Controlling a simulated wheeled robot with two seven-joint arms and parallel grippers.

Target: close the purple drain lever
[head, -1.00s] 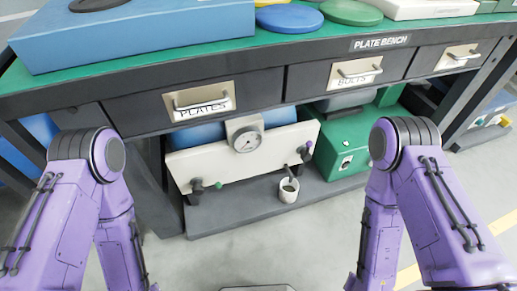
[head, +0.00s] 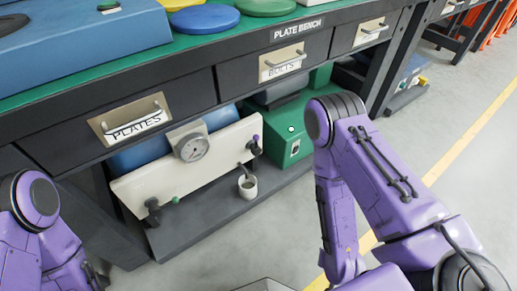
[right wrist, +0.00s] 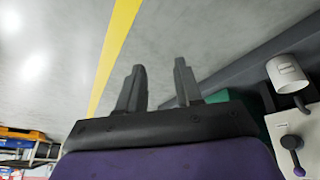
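The purple drain lever (head: 256,140) is a small dark handle with a purple tip at the right end of the cream panel (head: 190,165) under the bench. In the right wrist view the lever (right wrist: 297,165) is at the lower right corner, its purple end pointing down in the picture. My right gripper (right wrist: 159,82) is open and empty, with its fingers over the floor, apart from the lever. The head view shows my right arm right of the panel, but not its fingers. My left arm is at the lower left edge; its gripper is out of view.
A green box (head: 291,140) is right of the panel. Open floor lies in front.

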